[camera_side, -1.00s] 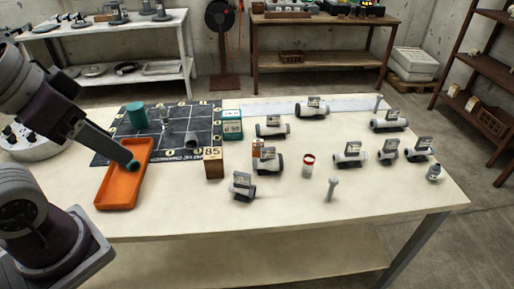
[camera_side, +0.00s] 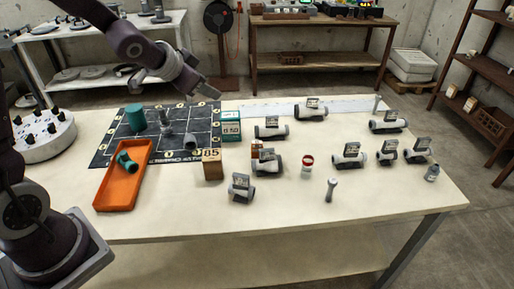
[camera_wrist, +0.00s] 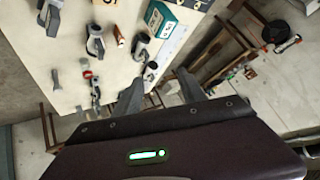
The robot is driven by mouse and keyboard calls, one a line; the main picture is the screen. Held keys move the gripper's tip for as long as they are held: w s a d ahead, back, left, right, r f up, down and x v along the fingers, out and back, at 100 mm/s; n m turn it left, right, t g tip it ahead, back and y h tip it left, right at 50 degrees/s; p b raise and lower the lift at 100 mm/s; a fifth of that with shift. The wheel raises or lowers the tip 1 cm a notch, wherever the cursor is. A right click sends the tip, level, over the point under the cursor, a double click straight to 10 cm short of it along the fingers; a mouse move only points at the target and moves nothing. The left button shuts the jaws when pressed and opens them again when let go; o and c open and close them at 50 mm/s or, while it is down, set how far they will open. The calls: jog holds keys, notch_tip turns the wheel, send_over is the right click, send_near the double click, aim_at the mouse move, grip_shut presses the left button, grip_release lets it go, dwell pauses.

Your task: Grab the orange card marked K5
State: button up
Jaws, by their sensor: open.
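A small orange piece (camera_side: 256,149) stands on the table in the side view, just behind a grey pipe fitting (camera_side: 268,165) with a dark tag. The fitting partly hides it, and I cannot read any marking on it. Other grey fittings carry grey tags, such as this one (camera_side: 241,187); their print is too small to read. My gripper (camera_side: 207,92) is open and empty, raised above the back of the dark mat, left of and higher than the orange piece. Its fingers also show in the wrist view (camera_wrist: 160,92), with nothing between them.
An orange tray (camera_side: 118,196) holds a teal pipe piece (camera_side: 126,162). A tan block marked 85 (camera_side: 212,165) and a teal box (camera_side: 231,126) stand left of the orange piece. A red-and-white cylinder (camera_side: 307,166) stands to its right.

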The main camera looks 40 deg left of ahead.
jog(key=w+f+m+t+h, duration=0.1)
jog(key=w+f+h, duration=0.15)
jog(key=f, duration=0.35)
jog(key=w+f+m+h, duration=0.1)
jog(key=w+f, duration=0.3)
jog(key=f, duration=0.1)
jog(key=t+h, duration=0.2)
jog(key=h, duration=0.2)
send_near(254, 143)
jog(key=w, duration=0.2)
jog(key=x, duration=0.7)
jog(key=shift+s+d+f, duration=0.2)
jog(key=shift+d+f, duration=0.05)
jog(key=shift+f, duration=0.05)
grip_shut()
